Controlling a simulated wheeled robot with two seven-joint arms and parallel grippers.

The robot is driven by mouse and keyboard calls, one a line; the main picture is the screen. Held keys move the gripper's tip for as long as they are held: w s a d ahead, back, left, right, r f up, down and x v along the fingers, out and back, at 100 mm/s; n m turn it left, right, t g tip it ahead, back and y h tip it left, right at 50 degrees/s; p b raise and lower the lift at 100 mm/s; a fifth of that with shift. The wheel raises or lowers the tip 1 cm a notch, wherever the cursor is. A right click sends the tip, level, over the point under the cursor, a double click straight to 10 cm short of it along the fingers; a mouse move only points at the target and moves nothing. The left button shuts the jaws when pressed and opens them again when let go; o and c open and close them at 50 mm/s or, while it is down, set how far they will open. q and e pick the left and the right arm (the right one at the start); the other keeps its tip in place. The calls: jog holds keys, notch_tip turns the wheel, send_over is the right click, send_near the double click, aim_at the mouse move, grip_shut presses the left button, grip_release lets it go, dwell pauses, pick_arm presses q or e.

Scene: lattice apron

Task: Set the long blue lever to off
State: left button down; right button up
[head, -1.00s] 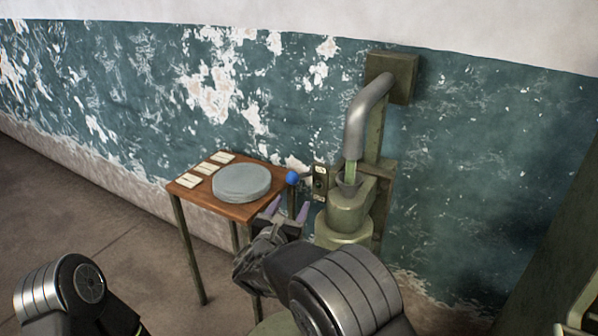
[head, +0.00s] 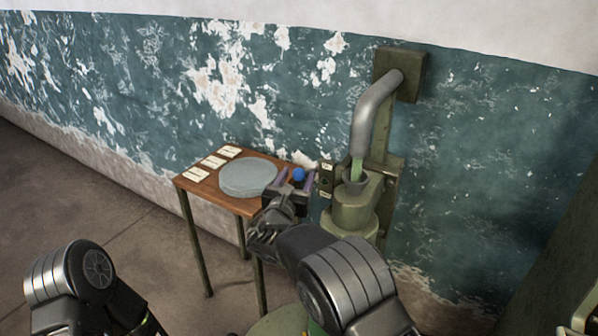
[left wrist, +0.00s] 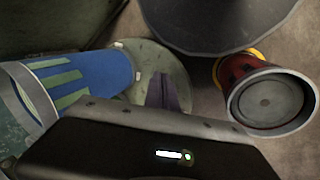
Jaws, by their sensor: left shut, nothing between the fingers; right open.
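The lever's blue ball knob (head: 299,174) shows in the head view, at the right end of the small table and left of the pipe machine. Its shaft is mostly hidden behind my right gripper. A small upright plate (head: 326,179) with pale marks stands just right of the knob; the marks are too small to read. My right gripper (head: 296,178) is open, its purple fingertips on either side of the knob in the picture; I cannot tell whether they touch it. My left gripper (left wrist: 163,92) is shut and empty, seen in the left wrist view.
The wooden table (head: 240,206) bears a grey disc (head: 248,177) and several pale cards. A grey pipe (head: 371,115) ends above a green vessel (head: 355,210). In the left wrist view, a blue striped cylinder (left wrist: 85,80) and a red cylinder (left wrist: 245,73) flank my left gripper.

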jog(key=shift+x, duration=0.85)
jog(key=shift+c, duration=0.5)
grip_shut()
dwell(0.3)
